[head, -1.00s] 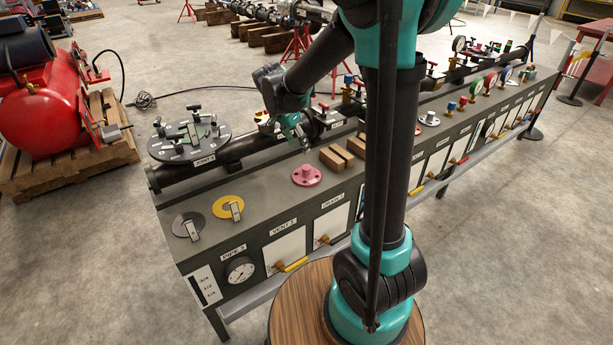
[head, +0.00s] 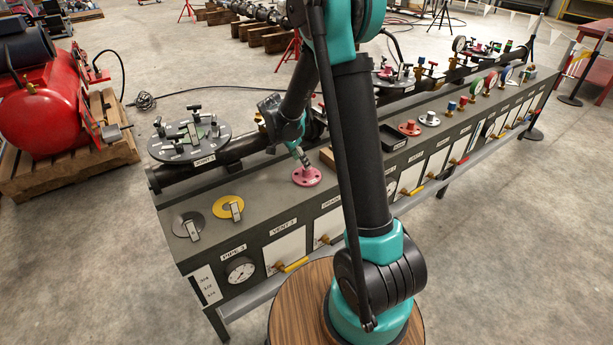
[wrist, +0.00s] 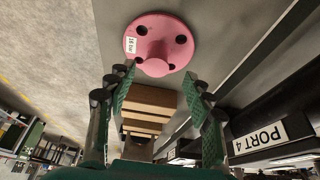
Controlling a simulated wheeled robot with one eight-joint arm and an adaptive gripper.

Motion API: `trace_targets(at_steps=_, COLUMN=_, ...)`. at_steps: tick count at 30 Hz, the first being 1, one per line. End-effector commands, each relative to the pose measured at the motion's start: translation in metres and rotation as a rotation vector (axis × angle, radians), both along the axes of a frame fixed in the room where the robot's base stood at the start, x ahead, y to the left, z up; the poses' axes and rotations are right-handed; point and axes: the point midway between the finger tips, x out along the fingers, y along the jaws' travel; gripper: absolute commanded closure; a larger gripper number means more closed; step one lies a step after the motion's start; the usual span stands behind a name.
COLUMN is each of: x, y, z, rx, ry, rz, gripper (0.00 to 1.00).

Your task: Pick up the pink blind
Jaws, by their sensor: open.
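The pink blind (head: 307,176) is a round flange with bolt holes and a raised knob in its middle. It lies flat on the grey bench top, right of the yellow disc. In the wrist view the pink blind (wrist: 160,44) is at the top centre, with a small white label on its face. My gripper (head: 304,162) is just above the blind in the head view. In the wrist view my gripper (wrist: 163,85) shows its two green-padded fingers spread apart, with nothing between them. The blind's knob is just beyond the fingertips.
Wooden blocks (wrist: 148,108) lie close to the blind on the bench. A yellow disc (head: 229,207) and a grey disc (head: 188,225) with handles lie to the left. A black pipe with a round flange plate (head: 189,139) runs along the bench's back. A red flange (head: 409,128) lies farther right.

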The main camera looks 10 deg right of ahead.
Motion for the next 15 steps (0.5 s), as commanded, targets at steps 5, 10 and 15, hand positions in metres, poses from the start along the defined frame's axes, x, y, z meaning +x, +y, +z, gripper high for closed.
trace_targets(at_steps=5, x=0.001, y=-0.004, z=-0.009, rx=0.0, ry=0.0, rz=0.0, gripper=0.48)
trace_targets(at_steps=10, x=0.002, y=-0.017, z=-0.031, rx=0.0, ry=0.0, rz=-0.001, gripper=0.48)
trace_targets(at_steps=15, x=0.005, y=-0.022, z=-0.048, rx=0.0, ry=0.0, rz=0.001, gripper=0.48)
